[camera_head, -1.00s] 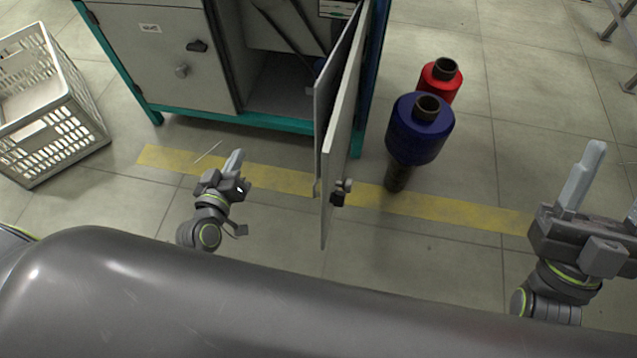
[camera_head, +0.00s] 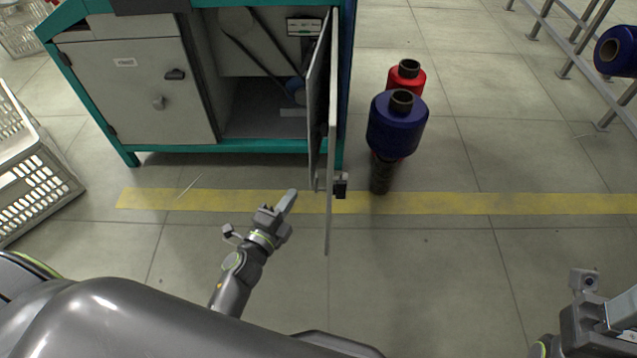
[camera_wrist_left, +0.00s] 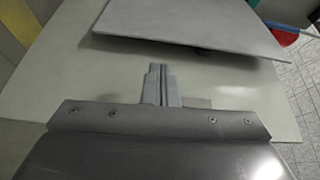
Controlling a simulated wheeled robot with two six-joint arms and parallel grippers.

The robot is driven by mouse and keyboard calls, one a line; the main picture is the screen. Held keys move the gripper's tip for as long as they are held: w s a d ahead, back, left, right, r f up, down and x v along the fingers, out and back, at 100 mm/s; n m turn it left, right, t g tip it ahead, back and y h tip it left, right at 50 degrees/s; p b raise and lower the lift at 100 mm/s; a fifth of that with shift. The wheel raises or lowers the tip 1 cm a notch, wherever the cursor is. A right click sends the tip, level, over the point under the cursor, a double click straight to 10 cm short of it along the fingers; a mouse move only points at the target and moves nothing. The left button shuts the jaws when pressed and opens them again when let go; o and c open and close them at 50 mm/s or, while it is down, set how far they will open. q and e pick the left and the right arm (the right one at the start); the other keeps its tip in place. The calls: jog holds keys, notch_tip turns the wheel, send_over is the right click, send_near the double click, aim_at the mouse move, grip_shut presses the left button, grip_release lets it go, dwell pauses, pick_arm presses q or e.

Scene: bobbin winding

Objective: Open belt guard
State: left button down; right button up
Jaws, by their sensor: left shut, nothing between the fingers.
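The belt guard door (camera_head: 330,150) of the machine stands swung wide open, seen nearly edge-on, with a dark latch (camera_head: 341,185) on its right face. Behind it the cabinet opening (camera_head: 262,105) shows a dark belt and a bluish part inside. My left gripper (camera_head: 291,196) is shut and empty, just left of the door's lower part. In the left wrist view its shut fingers (camera_wrist_left: 161,70) are in front of a pale panel (camera_wrist_left: 70,80), with a second grey panel edge above. Whether they touch it cannot be told. My right gripper (camera_head: 622,312) is partly cut off at the lower right.
A closed left door (camera_head: 140,90) has a handle and knob. Blue (camera_head: 397,128) and red (camera_head: 407,75) bobbins stand right of the open door. A grey crate (camera_head: 35,175) stands at the left. The floor around the yellow line is mostly clear.

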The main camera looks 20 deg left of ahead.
pick_arm(q)
jog(key=w+d+m+b, duration=0.1)
jog(key=w+d, duration=0.1)
jog(key=w, duration=0.7)
jog(key=shift+w+d+f+b, duration=0.25)
jog(key=shift+w+d+b, duration=0.1)
jog(key=shift+d, duration=0.05)
